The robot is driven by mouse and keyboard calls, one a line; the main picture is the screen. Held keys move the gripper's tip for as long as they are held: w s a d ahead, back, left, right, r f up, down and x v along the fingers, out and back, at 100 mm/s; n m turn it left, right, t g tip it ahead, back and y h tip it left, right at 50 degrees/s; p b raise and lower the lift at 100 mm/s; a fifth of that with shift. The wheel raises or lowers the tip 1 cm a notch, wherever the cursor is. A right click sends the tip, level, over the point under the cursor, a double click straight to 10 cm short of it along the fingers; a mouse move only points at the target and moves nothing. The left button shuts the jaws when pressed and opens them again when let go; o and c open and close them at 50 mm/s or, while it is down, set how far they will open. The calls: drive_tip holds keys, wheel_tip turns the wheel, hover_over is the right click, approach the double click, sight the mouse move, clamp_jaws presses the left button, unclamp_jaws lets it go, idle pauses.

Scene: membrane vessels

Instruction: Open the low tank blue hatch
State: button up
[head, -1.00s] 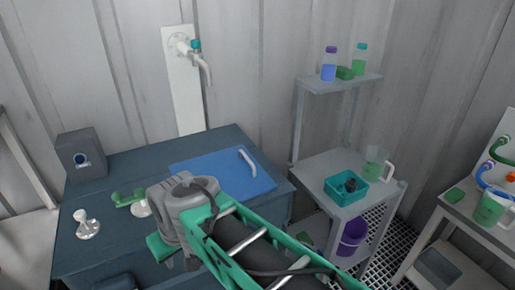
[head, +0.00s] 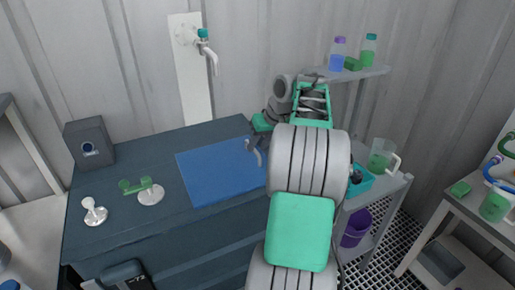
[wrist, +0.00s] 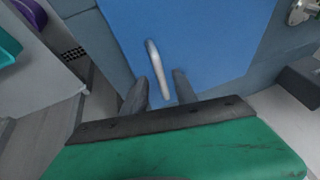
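The blue hatch (head: 212,172) is a flat panel lying flush in the top of the dark low tank (head: 135,225); it looks closed. Its pale bar handle (head: 259,157) is near the hatch's right side. In the wrist view the blue hatch (wrist: 220,45) fills the upper middle, with the handle (wrist: 154,60) standing out from it. My gripper (head: 250,146) is over the right part of the hatch. In the wrist view its two dark fingers (wrist: 159,86) are apart, one on each side of the handle's near end. I cannot tell whether they touch it.
A green valve (head: 137,187), a white fitting (head: 94,212) and a grey box (head: 90,143) stand on the tank top. A tap (head: 205,45) is on the wall behind. A shelf rack on the right holds bottles, a teal bin (head: 362,183) and a jug (head: 381,156).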

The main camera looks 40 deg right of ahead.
drive_tip(key=shift+w+f, duration=0.25)
drive_tip(key=shift+f, duration=0.2)
clamp_jaws()
idle(1.1)
